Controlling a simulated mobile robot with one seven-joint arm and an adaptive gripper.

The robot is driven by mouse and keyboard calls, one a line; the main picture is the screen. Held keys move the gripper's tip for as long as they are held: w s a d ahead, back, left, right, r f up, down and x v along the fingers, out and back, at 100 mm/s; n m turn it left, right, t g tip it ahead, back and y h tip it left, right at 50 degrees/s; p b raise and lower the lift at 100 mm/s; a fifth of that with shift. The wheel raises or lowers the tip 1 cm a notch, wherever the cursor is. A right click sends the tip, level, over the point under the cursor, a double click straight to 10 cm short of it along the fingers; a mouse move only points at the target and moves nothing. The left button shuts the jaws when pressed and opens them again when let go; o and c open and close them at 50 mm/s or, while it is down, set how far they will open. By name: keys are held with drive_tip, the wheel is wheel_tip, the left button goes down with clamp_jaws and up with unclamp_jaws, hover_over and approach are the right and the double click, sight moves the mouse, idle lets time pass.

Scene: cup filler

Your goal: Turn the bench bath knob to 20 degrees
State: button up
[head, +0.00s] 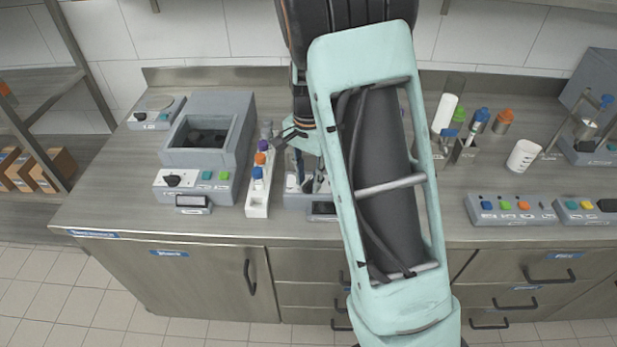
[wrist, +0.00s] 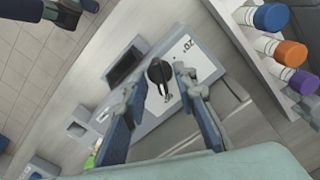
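The black knob (wrist: 159,73) sits on the white dial face of a grey unit in the wrist view. Its white pointer mark points toward the bottom of that picture. A "20°" label (wrist: 188,45) is printed to the upper right of the knob, off the pointer's direction; another label below is not readable. My gripper (wrist: 158,80) is open, one finger on each side of the knob, with visible gaps; no contact shows. In the head view my gripper (head: 305,180) is at this unit (head: 297,202), right of the tube rack; my arm hides much of it.
The tube rack (head: 257,200) with blue, orange and purple caps stands close beside the unit. Left of it is a grey tank unit (head: 200,155) with its own black knob (head: 173,180). A white cup (head: 523,155) and button panels (head: 510,209) stand at right.

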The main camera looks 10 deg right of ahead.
clamp_jaws()
drive_tip(key=shift+n, duration=0.3)
drive_tip(key=n+b, duration=0.2)
drive_tip(key=n, duration=0.3)
drive_tip(key=shift+n, duration=0.3)
drive_tip(key=n+b, duration=0.1)
drive_tip(key=n, duration=1)
drive_tip(key=shift+n, duration=0.4)
drive_tip(key=n+p, duration=0.1)
drive_tip(key=n, duration=0.4)
drive_tip(key=shift+n+p, duration=0.3)
drive_tip(key=shift+n, duration=0.1)
